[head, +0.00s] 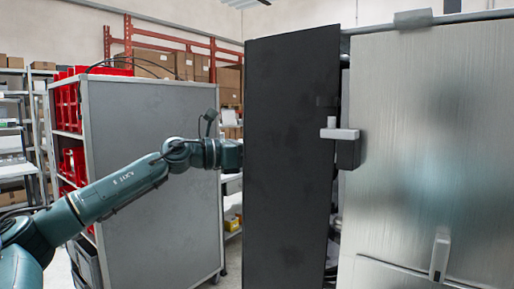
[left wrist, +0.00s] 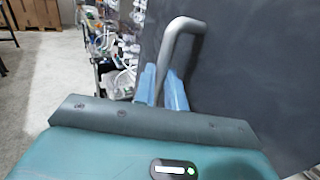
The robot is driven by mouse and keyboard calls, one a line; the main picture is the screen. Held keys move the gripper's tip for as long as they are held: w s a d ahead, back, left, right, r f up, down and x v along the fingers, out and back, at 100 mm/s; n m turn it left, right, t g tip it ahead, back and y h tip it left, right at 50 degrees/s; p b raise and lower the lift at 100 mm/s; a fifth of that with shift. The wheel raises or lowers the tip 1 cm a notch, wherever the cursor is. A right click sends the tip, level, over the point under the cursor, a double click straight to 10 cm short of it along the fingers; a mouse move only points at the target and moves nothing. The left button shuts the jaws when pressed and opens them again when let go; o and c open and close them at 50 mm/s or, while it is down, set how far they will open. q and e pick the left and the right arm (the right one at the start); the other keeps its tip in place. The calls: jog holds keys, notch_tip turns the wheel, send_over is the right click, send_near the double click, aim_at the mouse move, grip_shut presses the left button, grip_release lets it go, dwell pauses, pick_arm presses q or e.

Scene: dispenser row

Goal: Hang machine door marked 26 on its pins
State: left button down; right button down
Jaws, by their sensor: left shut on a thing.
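A tall dark door panel (head: 290,150) stands upright in the middle of the head view, in front of the machine's left edge. No number 26 can be read on it. My left arm reaches it from the left, and its gripper is hidden behind the panel there. In the left wrist view the blue fingers of my left gripper (left wrist: 162,90) are shut on a grey bent bar handle (left wrist: 180,32) on the dark panel (left wrist: 240,70). The pins cannot be made out. My right gripper is in neither view.
A brushed-metal machine front (head: 425,150) fills the right side. A light bracket (head: 340,133) with a dark block juts out beside the dark panel. A grey cabinet (head: 155,180) with red bins stands at left. Shelves with boxes are behind. Some clear floor (left wrist: 40,90) shows.

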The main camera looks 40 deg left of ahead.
pick_arm(q)
jog(key=shift+d+r, duration=0.2)
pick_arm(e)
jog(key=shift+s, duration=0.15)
pick_arm(q)
jog(key=shift+s+f+t+b, duration=0.1)
jog(key=shift+s+t+b, duration=0.1)
jog(key=shift+t+b, duration=0.15)
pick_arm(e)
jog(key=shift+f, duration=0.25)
pick_arm(q)
jog(key=shift+a+n, duration=0.1)
jog(key=shift+n, duration=0.2)
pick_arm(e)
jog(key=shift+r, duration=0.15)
